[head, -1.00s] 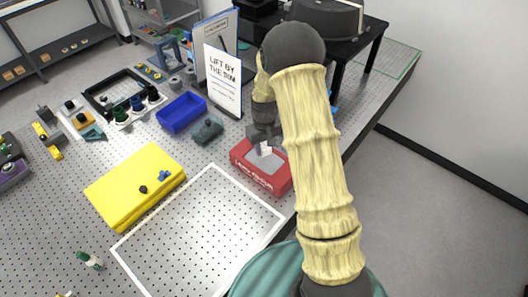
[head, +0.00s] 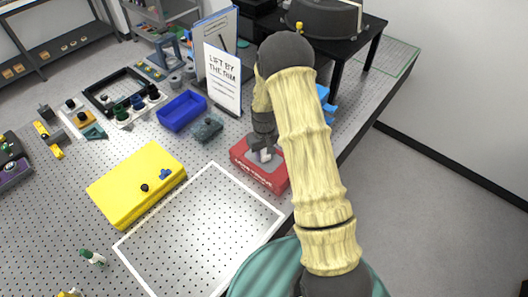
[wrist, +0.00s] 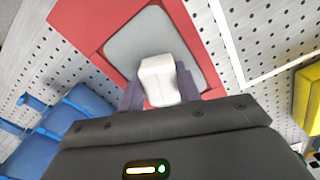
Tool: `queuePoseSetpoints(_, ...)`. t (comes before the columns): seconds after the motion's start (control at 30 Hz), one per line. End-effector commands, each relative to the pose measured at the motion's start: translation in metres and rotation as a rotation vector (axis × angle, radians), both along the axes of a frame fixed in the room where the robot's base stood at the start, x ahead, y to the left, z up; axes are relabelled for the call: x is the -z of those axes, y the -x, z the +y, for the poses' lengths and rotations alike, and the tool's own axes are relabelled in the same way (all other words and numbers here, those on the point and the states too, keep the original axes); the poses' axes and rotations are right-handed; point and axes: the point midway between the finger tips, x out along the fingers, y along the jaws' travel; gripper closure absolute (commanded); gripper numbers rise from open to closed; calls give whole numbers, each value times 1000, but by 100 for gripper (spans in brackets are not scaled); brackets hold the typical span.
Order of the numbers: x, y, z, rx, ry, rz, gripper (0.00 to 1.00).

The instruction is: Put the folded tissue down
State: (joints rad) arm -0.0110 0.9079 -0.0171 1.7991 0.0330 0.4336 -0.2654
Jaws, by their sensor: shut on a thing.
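The folded tissue (wrist: 160,78) is a small white block, held between the dark fingers of my gripper (wrist: 158,92) in the wrist view. In the head view my gripper (head: 263,152) is low over the red box (head: 243,166), and the tissue shows there as a small white patch. The red box has a grey inset top (wrist: 150,38), which lies behind the tissue in the wrist view. I cannot tell whether the tissue touches the grey surface.
A white-outlined area (head: 249,197) of the perforated table is empty, in front of the red box. A yellow case (head: 125,195) lies to its left. A blue bin (head: 181,110) and a sign (head: 223,77) stand behind. Blue parts (wrist: 75,115) lie near my gripper.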

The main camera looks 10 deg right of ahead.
Motion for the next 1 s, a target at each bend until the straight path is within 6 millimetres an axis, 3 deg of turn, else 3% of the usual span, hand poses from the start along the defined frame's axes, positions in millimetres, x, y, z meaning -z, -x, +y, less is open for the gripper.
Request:
queuePoseSetpoints(0.03, 3, 0, 0, 0, 0, 0, 88)
queuePoseSetpoints(0.07, 2, 0, 0, 0, 0, 0, 63)
queuePoseSetpoints(0.17, 2, 0, 0, 0, 0, 0, 45)
queuePoseSetpoints(0.63, -7, -1, 0, 0, 0, -1, 45)
queuePoseSetpoints(1.0, -59, -1, 0, 1, -1, -5, 45)
